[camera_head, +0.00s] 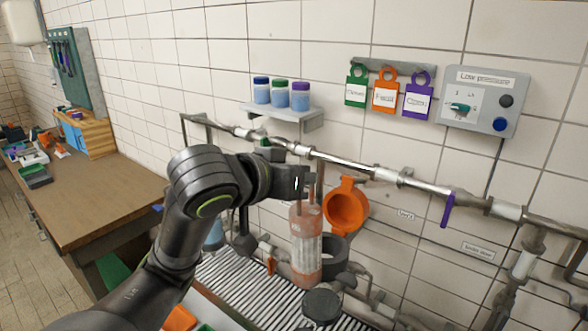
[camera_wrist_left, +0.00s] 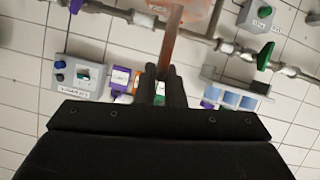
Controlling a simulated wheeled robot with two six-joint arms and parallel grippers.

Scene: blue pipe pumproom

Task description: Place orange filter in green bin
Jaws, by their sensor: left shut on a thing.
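The filter (camera_head: 305,243), a clear cylinder with pale orange ends, hangs upright below my left gripper (camera_head: 304,190). The gripper is shut on its thin top stem. In the left wrist view the fingers (camera_wrist_left: 162,88) close on the orange stem, and part of the filter (camera_wrist_left: 198,12) shows at the top edge. The filter is in front of a dark open ring (camera_head: 336,254); I cannot tell if they touch. A green surface (camera_head: 114,272) shows low beside the workbench, partly hidden; I cannot tell if it is the green bin. My right gripper is out of view.
An open orange lid (camera_head: 346,206) stands beside the filter. A metal pipe (camera_head: 345,162) runs along the tiled wall behind, with a purple handle (camera_head: 447,209). Above are a shelf of jars (camera_head: 281,95), tags and a control box (camera_head: 483,101). A workbench (camera_head: 95,200) is at left.

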